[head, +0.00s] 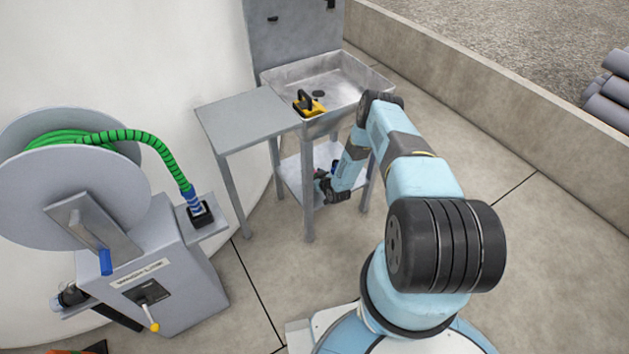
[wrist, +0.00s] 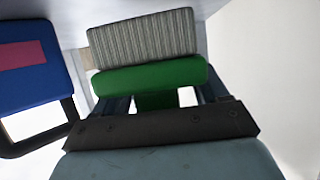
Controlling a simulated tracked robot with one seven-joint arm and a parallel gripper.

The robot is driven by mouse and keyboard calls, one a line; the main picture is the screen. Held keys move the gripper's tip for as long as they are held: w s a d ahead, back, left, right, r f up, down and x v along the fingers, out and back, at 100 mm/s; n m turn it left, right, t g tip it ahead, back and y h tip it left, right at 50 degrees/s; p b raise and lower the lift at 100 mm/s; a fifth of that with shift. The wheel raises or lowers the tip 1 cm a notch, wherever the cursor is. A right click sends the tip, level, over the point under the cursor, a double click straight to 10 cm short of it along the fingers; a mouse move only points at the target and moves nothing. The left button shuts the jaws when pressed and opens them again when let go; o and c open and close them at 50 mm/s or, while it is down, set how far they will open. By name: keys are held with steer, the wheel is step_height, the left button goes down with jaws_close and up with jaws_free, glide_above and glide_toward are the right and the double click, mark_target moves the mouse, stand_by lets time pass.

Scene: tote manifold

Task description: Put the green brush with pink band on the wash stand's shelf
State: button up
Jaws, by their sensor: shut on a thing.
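In the wrist view my gripper (wrist: 160,98) is shut on the green brush (wrist: 150,76). Its green body lies across just beyond the fingers, with the grey striped bristle block (wrist: 143,38) beyond it. No pink band shows on the visible part of this brush. In the head view my gripper (head: 324,187) reaches in under the basin of the wash stand (head: 283,72), close to the lower shelf (head: 294,172). My arm hides part of the shelf. I cannot tell whether the brush touches the shelf.
A blue brush (wrist: 33,62) with a pink patch and dark handle is left of my gripper in the wrist view. A yellow and black brush (head: 309,104) sits at the basin's edge. The side table (head: 245,116) is bare. A hose reel (head: 85,190) stands left.

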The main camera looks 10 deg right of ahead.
steer(key=shift+f, duration=1.45)
steer(key=o, duration=1.2)
steer(key=shift+f, duration=0.1)
steer(key=v, duration=1.2)
